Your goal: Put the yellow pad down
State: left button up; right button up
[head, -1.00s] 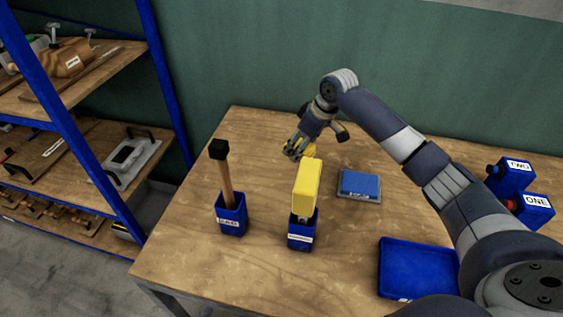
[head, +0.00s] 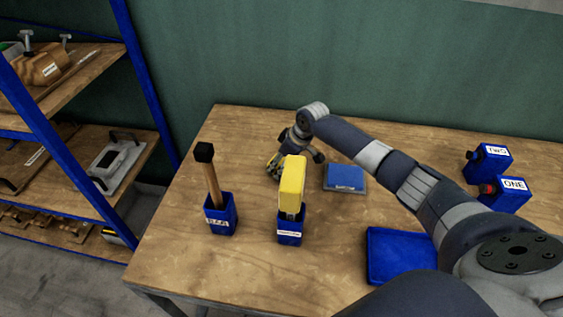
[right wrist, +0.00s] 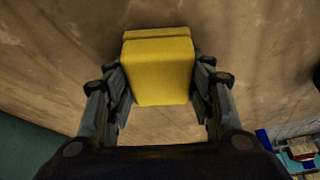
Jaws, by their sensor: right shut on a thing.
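The yellow pad (right wrist: 158,68) is a small yellow block between the fingers of my right gripper (right wrist: 160,88) in the right wrist view. The fingers are shut on its two sides. My left gripper is not in view.
Another blue holder (head: 221,219) holds a black-headed mallet (head: 204,152). A blue-topped plate (head: 345,177) lies to the right. A blue tray (head: 398,258) is nearer.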

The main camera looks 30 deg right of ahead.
jog(key=o, duration=0.9)
jog(key=shift+f, duration=0.1)
jog(key=shift+o, duration=0.2)
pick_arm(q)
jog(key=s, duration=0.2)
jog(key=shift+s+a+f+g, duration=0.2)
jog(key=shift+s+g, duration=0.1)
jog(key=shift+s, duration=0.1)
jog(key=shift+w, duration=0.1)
pick_arm(e)
jog(key=shift+r, duration=0.25)
jog(key=shift+s+d+r, duration=0.1)
jog(key=shift+r, duration=0.2)
pick_arm(q)
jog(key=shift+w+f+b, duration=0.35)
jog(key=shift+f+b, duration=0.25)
jog(key=shift+b, duration=0.05)
pick_arm(e)
jog(key=v, duration=1.1)
